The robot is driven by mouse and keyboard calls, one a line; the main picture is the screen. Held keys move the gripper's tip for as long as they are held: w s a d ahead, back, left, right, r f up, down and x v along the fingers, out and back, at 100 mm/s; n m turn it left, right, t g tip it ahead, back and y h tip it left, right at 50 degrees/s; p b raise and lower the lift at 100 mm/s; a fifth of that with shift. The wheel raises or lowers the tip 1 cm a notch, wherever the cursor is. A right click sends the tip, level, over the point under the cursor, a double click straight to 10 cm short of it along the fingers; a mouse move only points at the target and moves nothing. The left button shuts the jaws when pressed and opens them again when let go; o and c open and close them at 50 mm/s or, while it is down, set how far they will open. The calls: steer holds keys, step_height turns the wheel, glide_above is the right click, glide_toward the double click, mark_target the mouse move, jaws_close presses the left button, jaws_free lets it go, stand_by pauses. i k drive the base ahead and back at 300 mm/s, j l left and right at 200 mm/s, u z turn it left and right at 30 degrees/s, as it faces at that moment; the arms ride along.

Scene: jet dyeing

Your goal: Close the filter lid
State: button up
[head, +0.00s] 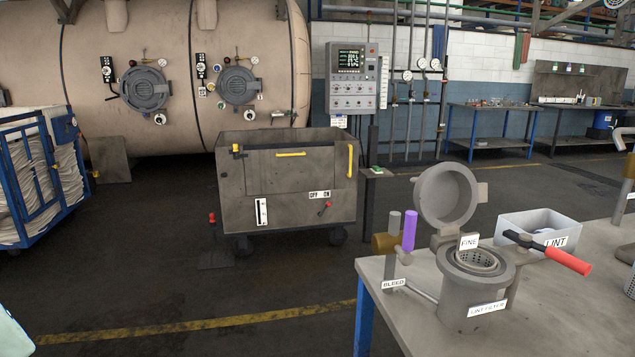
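The lint filter (468,303) is a grey round pot on the workbench at the lower right, labelled LINT FILTER. Its round grey filter lid (446,196) stands up open at the back of the pot, tilted back on its hinge. A perforated basket (477,260) sits in the open mouth, with a tag (468,242) reading FINE above it. A black clamp lever with a red grip (567,260) points out to the right of the pot. My gripper is not in view.
A bleed valve with a purple handle (409,230) stands left of the filter, beside a BLEED label. A pale LINT bin (520,225) is behind the lever. The workbench (560,310) is bare at front right. A grey wheeled cart (290,205) stands on the floor beyond.

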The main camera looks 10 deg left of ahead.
mark_target(446, 194)
steer(key=i+j, duration=0.75)
steer(key=i, duration=0.2)
steer(key=i+j, duration=0.75)
steer(key=i, duration=0.15)
steer(key=i+j+z, duration=0.1)
steer(key=i+j, duration=0.65)
steer(key=i, duration=0.2)
steer(key=i+j+z, duration=0.1)
steer(key=z, duration=2.6)
